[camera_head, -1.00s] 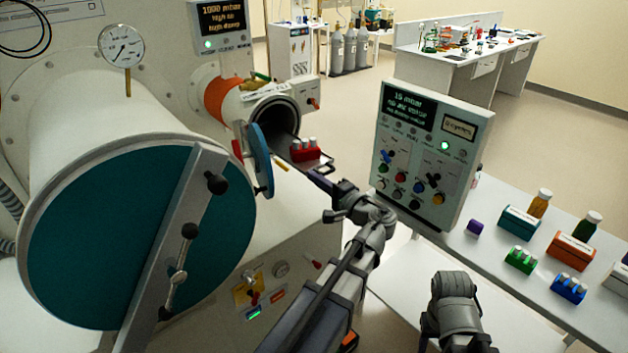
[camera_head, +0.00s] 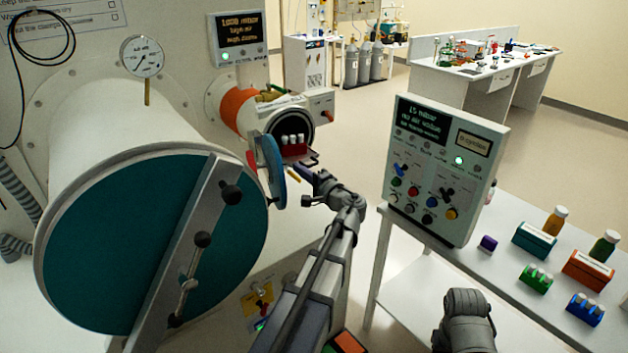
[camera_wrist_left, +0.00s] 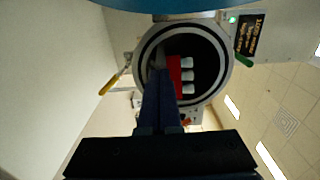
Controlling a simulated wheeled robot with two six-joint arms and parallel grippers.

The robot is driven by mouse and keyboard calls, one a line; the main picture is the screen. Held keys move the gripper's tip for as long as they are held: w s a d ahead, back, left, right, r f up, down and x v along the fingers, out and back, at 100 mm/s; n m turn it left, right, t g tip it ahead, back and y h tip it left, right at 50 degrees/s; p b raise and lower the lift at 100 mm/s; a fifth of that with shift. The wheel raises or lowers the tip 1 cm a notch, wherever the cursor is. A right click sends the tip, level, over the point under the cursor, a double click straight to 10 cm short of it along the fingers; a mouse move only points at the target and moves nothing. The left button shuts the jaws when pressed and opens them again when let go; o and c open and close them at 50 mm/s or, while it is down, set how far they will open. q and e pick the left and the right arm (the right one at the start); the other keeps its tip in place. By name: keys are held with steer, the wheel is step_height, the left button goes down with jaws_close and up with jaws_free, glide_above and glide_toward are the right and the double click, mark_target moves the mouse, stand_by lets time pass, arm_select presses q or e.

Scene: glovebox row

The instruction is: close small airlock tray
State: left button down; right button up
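The small airlock (camera_head: 297,118) is a round chamber with an orange band, its mouth open. Its blue round door (camera_head: 270,170) stands swung open to the left of the mouth. The tray (camera_head: 306,160) shows as a thin edge at the mouth, with a red rack of white-capped vials (camera_head: 293,151) on it. The rack (camera_wrist_left: 174,76) also shows inside the dark opening in the left wrist view. My left gripper (camera_head: 310,176) is just in front of the tray. Its dark fingers (camera_wrist_left: 160,90) look together and point at the tray; their tips' contact with it is unclear.
The large airlock's teal door (camera_head: 150,240) with its bar is at the left. A control panel (camera_head: 445,168) stands right of my left arm. A white table (camera_head: 500,270) at the right holds bottles, boxes and vial racks.

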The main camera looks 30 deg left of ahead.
mark_target(291, 162)
arm_select(q)
steer(key=shift+x, duration=2.6)
